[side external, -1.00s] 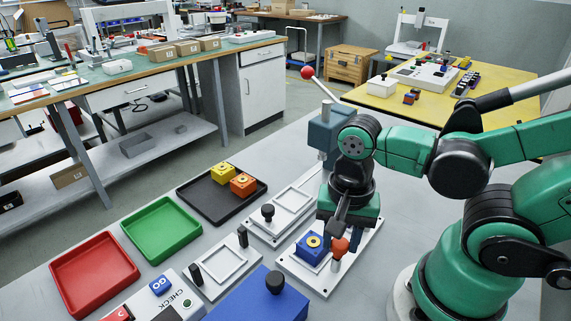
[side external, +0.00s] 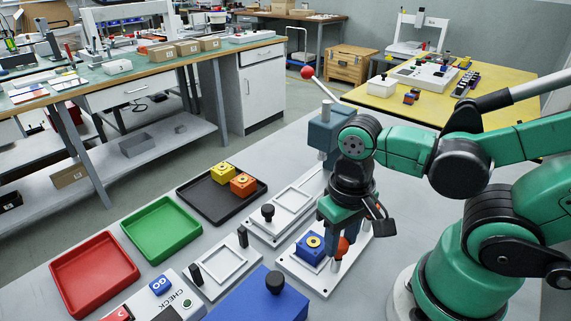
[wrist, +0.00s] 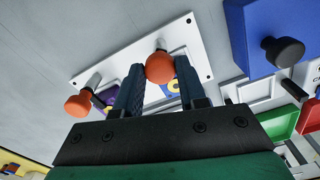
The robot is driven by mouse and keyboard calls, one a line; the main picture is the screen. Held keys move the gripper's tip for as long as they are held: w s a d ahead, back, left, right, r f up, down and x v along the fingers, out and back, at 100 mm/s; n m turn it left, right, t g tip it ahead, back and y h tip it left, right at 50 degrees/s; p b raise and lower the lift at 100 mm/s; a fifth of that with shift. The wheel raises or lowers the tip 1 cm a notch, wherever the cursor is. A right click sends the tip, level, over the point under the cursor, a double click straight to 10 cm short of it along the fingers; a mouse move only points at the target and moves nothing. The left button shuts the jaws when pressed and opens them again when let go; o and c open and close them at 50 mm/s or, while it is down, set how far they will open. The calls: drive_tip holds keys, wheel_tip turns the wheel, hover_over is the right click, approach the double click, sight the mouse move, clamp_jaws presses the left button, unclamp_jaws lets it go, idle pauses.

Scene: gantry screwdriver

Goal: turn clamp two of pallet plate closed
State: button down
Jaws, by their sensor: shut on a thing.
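The white pallet plate (side external: 297,277) lies flat on the table and carries a blue block (side external: 310,246) with a yellow ring on top. Two clamps with orange knobs show in the wrist view. My gripper (wrist: 160,80) is shut on the upper one, the orange clamp knob (wrist: 160,68), with a finger on each side. This knob also shows in the side view (side external: 342,247), beside the blue block. The other orange knob (wrist: 78,105) stands free at the left, next to a dark arm. Most of the block is hidden behind my fingers in the wrist view.
A blue housing with a black knob (side external: 275,283) stands close to the plate's front. White frame fixtures (side external: 222,267) lie to the left. Black, green (side external: 162,230) and red (side external: 95,275) trays are farther left. A tool column (side external: 326,130) stands behind my gripper.

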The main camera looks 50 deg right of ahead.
drive_tip(key=n, duration=0.4)
drive_tip(key=shift+n, duration=2.2)
drive_tip(key=shift+c, duration=2.4)
unclamp_jaws()
drive_tip(key=shift+r, duration=0.15)
drive_tip(key=shift+r, duration=2.7)
